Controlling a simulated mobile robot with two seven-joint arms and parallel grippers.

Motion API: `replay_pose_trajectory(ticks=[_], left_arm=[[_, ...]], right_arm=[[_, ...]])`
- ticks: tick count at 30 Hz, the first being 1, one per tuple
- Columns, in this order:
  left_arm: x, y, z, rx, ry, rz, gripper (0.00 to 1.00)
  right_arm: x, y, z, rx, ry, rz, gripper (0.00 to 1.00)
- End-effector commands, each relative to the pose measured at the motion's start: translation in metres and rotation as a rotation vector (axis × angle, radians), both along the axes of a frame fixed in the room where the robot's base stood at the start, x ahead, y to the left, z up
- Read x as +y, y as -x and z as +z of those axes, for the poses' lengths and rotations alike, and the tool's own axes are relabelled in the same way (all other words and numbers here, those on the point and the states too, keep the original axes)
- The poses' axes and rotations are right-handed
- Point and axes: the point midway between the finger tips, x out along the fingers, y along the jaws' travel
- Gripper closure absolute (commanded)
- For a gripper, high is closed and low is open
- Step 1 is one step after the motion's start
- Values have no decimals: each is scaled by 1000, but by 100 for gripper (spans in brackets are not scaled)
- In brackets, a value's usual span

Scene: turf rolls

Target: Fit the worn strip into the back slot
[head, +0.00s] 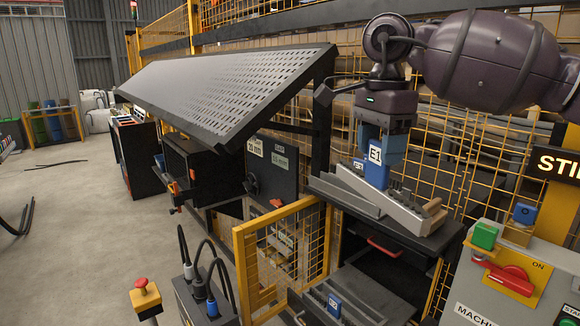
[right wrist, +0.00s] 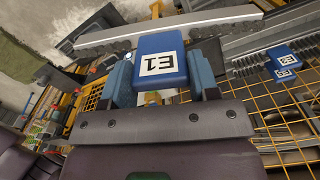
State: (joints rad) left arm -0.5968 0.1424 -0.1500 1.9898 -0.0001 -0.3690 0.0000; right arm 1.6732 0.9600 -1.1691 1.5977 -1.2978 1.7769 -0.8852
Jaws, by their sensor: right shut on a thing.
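My right gripper (head: 379,148) points down and is shut on the blue block marked E1 (head: 375,172). In the right wrist view the block (right wrist: 158,58) sits between my right gripper's fingers (right wrist: 163,80), in front of a long grey toothed strip (right wrist: 228,24). In the head view the block is over the grey strips (head: 362,194) on a dark stand; I cannot tell contact there. I cannot tell which strip is worn, and the back slot is not distinguishable. My left gripper is out of view.
Another blue block (head: 333,303) sits on a toothed rack in the lower bay. An open yellow mesh door (head: 283,255) stands in front. A control box with a red switch (head: 510,278) is at right. A perforated sloping panel (head: 235,85) rises at left. Two blue labelled blocks (right wrist: 283,60) show in the right wrist view.

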Motion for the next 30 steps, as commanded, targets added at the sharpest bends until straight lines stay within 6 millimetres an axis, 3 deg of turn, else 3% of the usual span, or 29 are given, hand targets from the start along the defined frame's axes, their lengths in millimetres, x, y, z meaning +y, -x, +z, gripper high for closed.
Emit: replay_pose_trajectory(ticks=[17,24,30], left_arm=[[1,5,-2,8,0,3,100],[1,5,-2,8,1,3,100],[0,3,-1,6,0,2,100]], right_arm=[[-10,21,-70,2,0,891,100],[-21,42,-122,3,-3,1228,100],[-37,68,-170,4,-3,1267,100]])
